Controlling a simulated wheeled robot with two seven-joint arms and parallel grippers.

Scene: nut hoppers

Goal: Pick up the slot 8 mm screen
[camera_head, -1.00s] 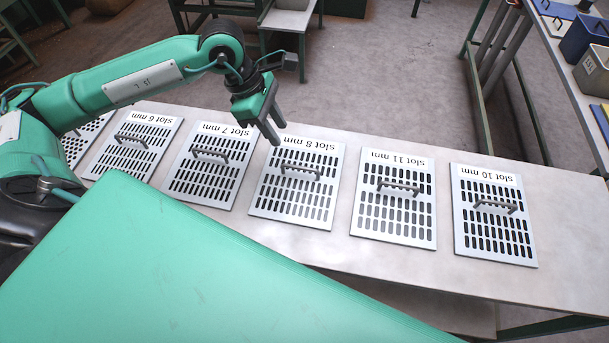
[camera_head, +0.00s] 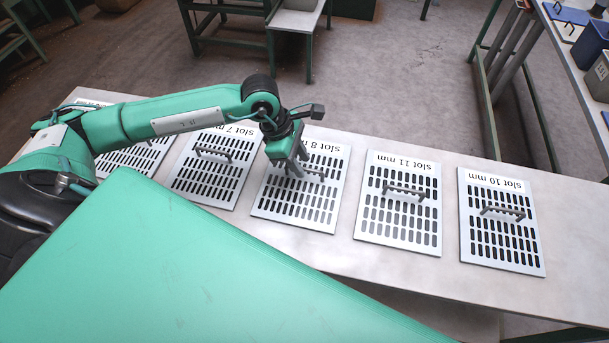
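The slot 8 mm screen (camera_head: 293,207) is a pale flat plate with rows of dark slots, lying on the long bench, its label turned upside down to me. Its grey handle (camera_head: 315,173) stands up near the label end and is partly hidden by my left gripper. My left gripper (camera_head: 295,172) is over this handle, fingers pointing down, with a gap visible between them. I cannot tell whether the fingers are around the handle or just above it. The end of the label is covered by the gripper. My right gripper is not in view.
The slot 7 mm screen (camera_head: 210,180) lies to the left, the slot 11 mm screen (camera_head: 399,215) and slot 10 mm screen (camera_head: 501,236) to the right, each with a handle. The pale bench (camera_head: 370,273) has bare room along its front. A table with bins (camera_head: 587,40) stands at the far right.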

